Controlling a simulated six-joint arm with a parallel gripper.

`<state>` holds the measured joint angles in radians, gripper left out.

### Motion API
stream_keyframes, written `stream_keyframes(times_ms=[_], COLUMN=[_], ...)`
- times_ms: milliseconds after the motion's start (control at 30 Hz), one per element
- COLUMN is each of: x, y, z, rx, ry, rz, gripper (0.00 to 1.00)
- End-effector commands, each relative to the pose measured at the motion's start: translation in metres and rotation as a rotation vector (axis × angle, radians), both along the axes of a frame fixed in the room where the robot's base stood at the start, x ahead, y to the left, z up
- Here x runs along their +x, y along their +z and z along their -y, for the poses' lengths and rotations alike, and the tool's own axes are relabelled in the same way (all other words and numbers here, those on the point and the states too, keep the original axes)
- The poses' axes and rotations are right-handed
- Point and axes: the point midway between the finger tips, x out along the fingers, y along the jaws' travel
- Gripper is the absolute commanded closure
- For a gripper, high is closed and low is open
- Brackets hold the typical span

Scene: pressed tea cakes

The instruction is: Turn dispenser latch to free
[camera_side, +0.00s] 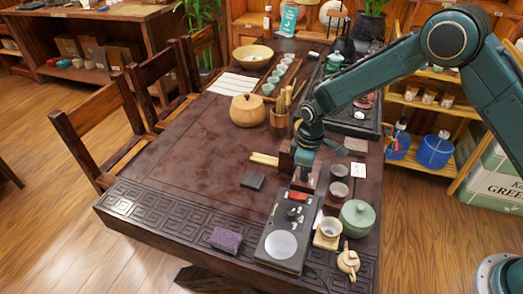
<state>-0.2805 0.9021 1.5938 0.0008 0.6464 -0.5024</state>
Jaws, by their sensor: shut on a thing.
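My gripper (303,172) points down over the right half of the dark table, just beyond a flat black appliance. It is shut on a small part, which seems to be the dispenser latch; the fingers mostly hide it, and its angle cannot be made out. A reddish-brown upright piece (286,158), possibly part of the dispenser, stands close to the left of the gripper. The rest of the dispenser is hard to tell apart behind my wrist.
The black appliance (266,247) with a pale disc lies in front. A round wooden jar (247,110) stands farther back. The table's left middle (185,160) is clear.

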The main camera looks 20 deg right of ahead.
Motion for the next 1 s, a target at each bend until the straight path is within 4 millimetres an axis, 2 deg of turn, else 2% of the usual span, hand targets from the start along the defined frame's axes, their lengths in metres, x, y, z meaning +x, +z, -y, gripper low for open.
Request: stream_keyframes(times_ms=[267,467,1000], x=[0.0003,0.0004,0.0006], y=[0.0004,0.0003,0.0004], z=[0.0000,-0.0001,-0.0002], rx=[0.001,0.001,0.002], ry=[-0.061,-0.173,-0.657], rz=[0.001,0.002,0.003], gripper=[1.00,1.00,1.00])
